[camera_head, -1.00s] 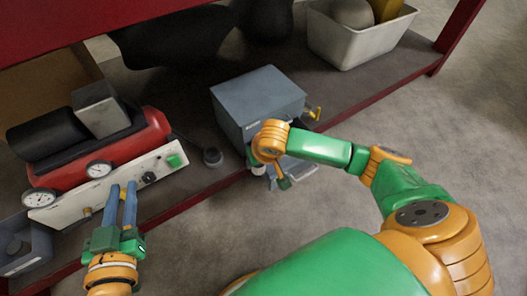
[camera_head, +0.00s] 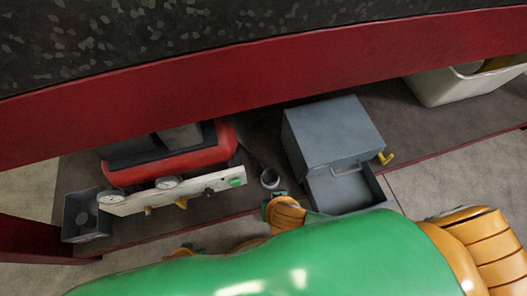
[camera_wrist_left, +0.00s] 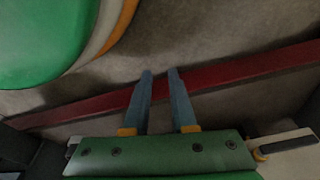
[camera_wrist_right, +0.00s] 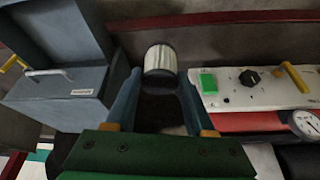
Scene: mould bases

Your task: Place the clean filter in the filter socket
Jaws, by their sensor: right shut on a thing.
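The clean filter (camera_wrist_right: 161,62), a pale pleated cylinder with a grey rim, is between the fingertips of my right gripper (camera_wrist_right: 159,78) in the right wrist view. That gripper is shut on it. In the head view a small round grey cup-like thing (camera_head: 270,178) stands on the shelf between the red machine and the grey box, just beyond my right wrist. I cannot tell there whether it is the filter or the socket, nor whether the filter is seated. My left gripper (camera_wrist_left: 160,75) is open and empty above the floor and the red shelf edge.
The red machine (camera_head: 180,160) with gauges and a white panel is left of the cup-like thing. The grey box (camera_head: 335,130) with its open drawer (camera_head: 342,192) is right. A red beam (camera_head: 250,80) crosses above. A white bin (camera_head: 455,87) sits at the far right.

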